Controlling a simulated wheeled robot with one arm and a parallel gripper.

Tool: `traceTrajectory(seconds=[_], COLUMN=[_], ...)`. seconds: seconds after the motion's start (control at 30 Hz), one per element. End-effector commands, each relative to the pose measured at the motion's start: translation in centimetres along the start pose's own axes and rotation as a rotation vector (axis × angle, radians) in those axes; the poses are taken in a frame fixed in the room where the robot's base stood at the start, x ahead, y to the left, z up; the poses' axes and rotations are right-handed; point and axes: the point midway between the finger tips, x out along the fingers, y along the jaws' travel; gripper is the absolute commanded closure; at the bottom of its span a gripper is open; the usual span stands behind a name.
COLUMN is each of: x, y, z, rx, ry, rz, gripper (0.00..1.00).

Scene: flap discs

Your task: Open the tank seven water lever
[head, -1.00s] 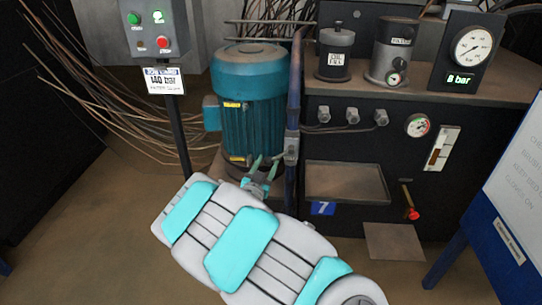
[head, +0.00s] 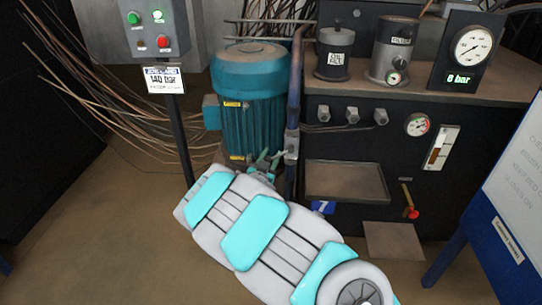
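A blue tag with a white 7 (head: 322,207) is on the front of the black machine. A blue upright pipe (head: 294,90) rises beside the tag and carries a grey fitting (head: 290,146). Right of the tag is a brass lever with a red knob (head: 411,213). I cannot tell which of these is the water lever. My gripper (head: 270,157) is just left of the grey fitting, its two teal fingers apart with nothing visible between them. Whether it touches the fitting is unclear. My arm hides the floor and the pipe's lower end.
A teal motor (head: 250,105) stands behind my gripper. A control box (head: 151,28) on a post is at left, near loose cables (head: 100,100). A tray (head: 345,182) juts from the machine. A blue-framed board (head: 510,190) stands at right. The floor (head: 90,240) at left is clear.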

Motion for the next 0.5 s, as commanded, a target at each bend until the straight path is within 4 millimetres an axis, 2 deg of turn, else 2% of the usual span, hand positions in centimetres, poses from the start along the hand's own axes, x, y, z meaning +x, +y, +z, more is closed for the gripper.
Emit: traceTrajectory(seconds=[0.03,0.23,0.5], x=[0.00,0.00,0.00], y=[0.03,0.03,0.03], z=[0.00,0.00,-0.02], rx=[0.000,0.000,0.000], ry=[0.000,0.000,0.000], rz=[0.001,0.001,0.001], gripper=[0.77,1.00,1.00])
